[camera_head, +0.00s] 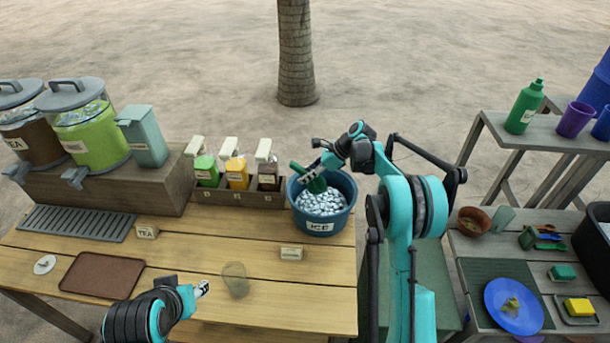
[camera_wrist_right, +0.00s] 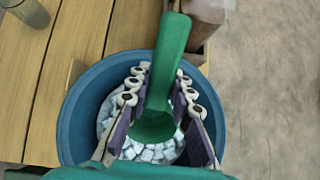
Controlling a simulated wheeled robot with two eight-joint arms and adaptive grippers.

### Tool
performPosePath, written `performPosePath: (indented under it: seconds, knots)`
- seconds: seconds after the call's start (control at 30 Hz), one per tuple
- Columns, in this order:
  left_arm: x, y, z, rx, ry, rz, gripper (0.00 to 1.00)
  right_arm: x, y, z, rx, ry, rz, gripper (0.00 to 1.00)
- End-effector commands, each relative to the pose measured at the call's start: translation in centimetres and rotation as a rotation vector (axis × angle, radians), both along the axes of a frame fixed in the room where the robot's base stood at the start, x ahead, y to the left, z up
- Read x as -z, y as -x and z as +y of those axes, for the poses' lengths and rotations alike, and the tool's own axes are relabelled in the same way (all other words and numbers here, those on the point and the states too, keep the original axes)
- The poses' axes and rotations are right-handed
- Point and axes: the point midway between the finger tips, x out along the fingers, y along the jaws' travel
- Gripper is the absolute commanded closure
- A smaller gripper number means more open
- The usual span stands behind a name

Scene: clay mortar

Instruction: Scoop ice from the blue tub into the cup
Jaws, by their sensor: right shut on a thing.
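The blue tub (camera_head: 322,222), labelled ICE, stands at the right end of the wooden table and holds pale ice cubes (camera_head: 318,203). My right gripper (camera_head: 318,172) is over the tub, shut on a green scoop (camera_head: 297,168). In the right wrist view the scoop (camera_wrist_right: 170,50) lies between the fingers, its rounded end just over the ice (camera_wrist_right: 150,155); contact is hard to tell. A translucent cup (camera_head: 235,280) stands near the front of the table. My left gripper (camera_head: 203,288) is just left of the cup, apart from it; its finger opening is too small to read.
A rack of three bottles (camera_head: 238,192) stands left of the tub. Drink dispensers (camera_head: 95,130), a brown tray (camera_head: 102,275) and a small sign (camera_head: 291,253) are on the table. A side table at right holds a blue plate (camera_head: 514,306).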

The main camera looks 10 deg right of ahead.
Motion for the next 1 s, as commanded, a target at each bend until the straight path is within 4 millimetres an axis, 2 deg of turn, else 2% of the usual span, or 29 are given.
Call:
performPosePath:
  seconds: [0.03,0.77,1.0]
  knots:
    - [0.6,0.0,0.0,0.0,0.0,0.0,0.6,0.9,0.0,0.0,0.0,0.001,0.0,1.0]
    - [5.4,0.0,0.0,0.0,0.0,0.0,0.6,9.3,0.0,0.0,0.001,0.003,0.002,1.0]
    - [5.0,0.0,0.0,0.0,0.0,0.0,0.6,8.9,1.0,-2.7,0.002,0.003,0.002,1.0]
